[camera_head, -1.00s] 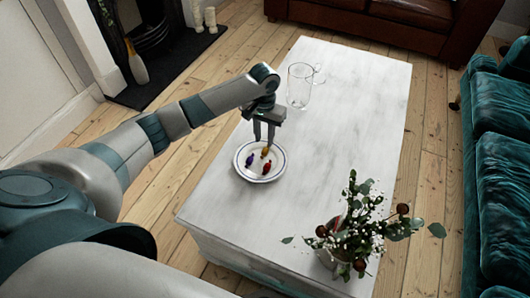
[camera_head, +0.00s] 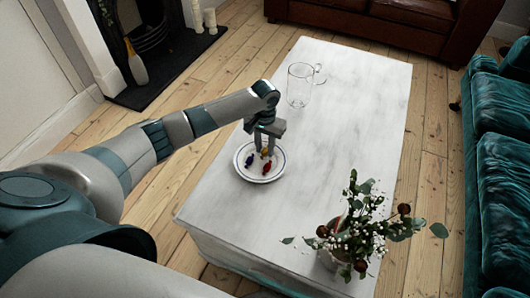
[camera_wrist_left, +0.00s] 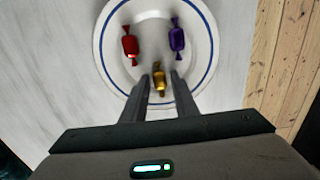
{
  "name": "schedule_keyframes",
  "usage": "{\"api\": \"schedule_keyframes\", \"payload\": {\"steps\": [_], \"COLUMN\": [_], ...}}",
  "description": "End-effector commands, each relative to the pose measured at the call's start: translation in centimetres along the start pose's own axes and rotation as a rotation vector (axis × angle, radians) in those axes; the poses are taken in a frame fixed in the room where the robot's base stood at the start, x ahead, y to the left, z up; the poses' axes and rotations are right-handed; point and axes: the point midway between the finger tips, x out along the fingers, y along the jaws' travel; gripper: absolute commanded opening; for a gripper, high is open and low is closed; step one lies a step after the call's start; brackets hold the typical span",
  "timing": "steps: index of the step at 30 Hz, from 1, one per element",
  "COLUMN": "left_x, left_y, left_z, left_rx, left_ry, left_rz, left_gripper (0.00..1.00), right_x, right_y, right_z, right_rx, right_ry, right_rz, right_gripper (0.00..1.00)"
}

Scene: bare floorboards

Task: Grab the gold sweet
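The gold sweet (camera_wrist_left: 159,77) lies on a white plate with a blue rim line (camera_wrist_left: 206,84). A red sweet (camera_wrist_left: 130,45) and a purple sweet (camera_wrist_left: 177,39) lie on the same plate. In the head view the plate (camera_head: 262,177) is on the pale table, with the gold sweet (camera_head: 265,153) partly hidden by my fingers. My left gripper (camera_wrist_left: 159,78) points down at the plate, open, with its fingertips on either side of the gold sweet. It also shows in the head view (camera_head: 265,150). Contact with the sweet cannot be made out. My right gripper is out of view.
A clear glass mug (camera_head: 300,85) stands behind the plate on the table (camera_head: 345,120). A vase of flowers and leaves (camera_head: 350,230) stands at the table's near right. The middle of the table is clear. A teal sofa (camera_head: 497,150) is at the right.

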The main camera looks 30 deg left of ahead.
Motion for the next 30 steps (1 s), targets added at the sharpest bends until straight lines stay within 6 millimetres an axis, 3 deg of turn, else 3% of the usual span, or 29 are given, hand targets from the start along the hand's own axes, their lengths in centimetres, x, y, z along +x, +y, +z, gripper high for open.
{"api": "schedule_keyframes", "payload": {"steps": [12, 13, 16, 30], "left_x": [-0.04, -0.04, -0.05, -0.62], "left_y": [0.01, 0.01, 0.0, 0.01], "left_z": [-0.03, -0.03, -0.04, -0.08], "left_rx": [0.0, 0.0, 0.0, 0.0], "left_ry": [0.001, 0.001, 0.001, 0.002], "left_rz": [0.0, 0.0, 0.0, 0.001], "left_gripper": [0.27, 0.24, 0.0, 0.0], "right_x": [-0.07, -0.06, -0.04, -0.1], "right_y": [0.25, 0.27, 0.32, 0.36], "right_z": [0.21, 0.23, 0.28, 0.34], "right_rx": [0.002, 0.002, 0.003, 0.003], "right_ry": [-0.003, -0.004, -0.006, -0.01], "right_rz": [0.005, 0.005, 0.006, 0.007], "right_gripper": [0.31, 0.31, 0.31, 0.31]}}
